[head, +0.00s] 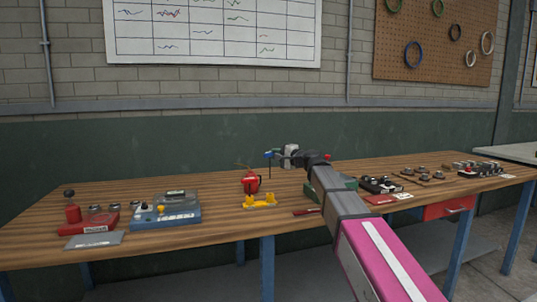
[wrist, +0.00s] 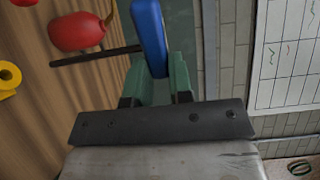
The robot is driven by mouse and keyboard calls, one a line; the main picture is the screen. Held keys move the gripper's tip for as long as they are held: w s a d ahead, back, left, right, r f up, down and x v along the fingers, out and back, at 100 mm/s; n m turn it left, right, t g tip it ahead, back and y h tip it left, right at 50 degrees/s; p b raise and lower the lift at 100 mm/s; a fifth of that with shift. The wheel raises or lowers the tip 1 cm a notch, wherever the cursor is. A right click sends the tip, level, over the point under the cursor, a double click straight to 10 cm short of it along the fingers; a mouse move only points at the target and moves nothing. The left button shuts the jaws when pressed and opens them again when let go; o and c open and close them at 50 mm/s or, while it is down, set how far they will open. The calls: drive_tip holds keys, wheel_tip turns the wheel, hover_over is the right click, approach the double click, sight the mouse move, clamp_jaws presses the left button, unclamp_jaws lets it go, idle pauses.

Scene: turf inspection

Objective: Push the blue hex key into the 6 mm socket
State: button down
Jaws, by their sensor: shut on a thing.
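The blue hex key (wrist: 150,38) is in my gripper (wrist: 160,85), whose green fingers are shut on its blue handle. Its dark shaft (wrist: 95,57) extends left in the wrist view, toward the wooden table. In the head view the blue handle (head: 267,155) shows small at the gripper's left end, with the thin shaft hanging down above the table. My gripper (head: 278,154) is raised over the back middle of the bench. I cannot tell which thing is the 6 mm socket; no size marking is readable.
A red rounded object (head: 250,184) and a yellow holder (head: 260,201) stand close by on the workbench (head: 150,248). A blue-grey box (head: 166,216) and a red block (head: 90,223) are at left. Several small racks (head: 381,185) are at right. A wall is behind.

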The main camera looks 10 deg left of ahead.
drive_tip(key=shift+f, duration=0.1)
idle(0.3)
drive_tip(key=shift+f, duration=2.8)
drive_tip(key=shift+f, duration=2.3)
drive_tip(key=c, duration=0.9)
unclamp_jaws()
drive_tip(key=shift+c, duration=0.2)
drive_tip(key=shift+s+d, duration=0.1)
drive_tip(key=shift+d, duration=0.05)
drive_tip(key=v, duration=1)
drive_tip(key=shift+d, duration=0.3)
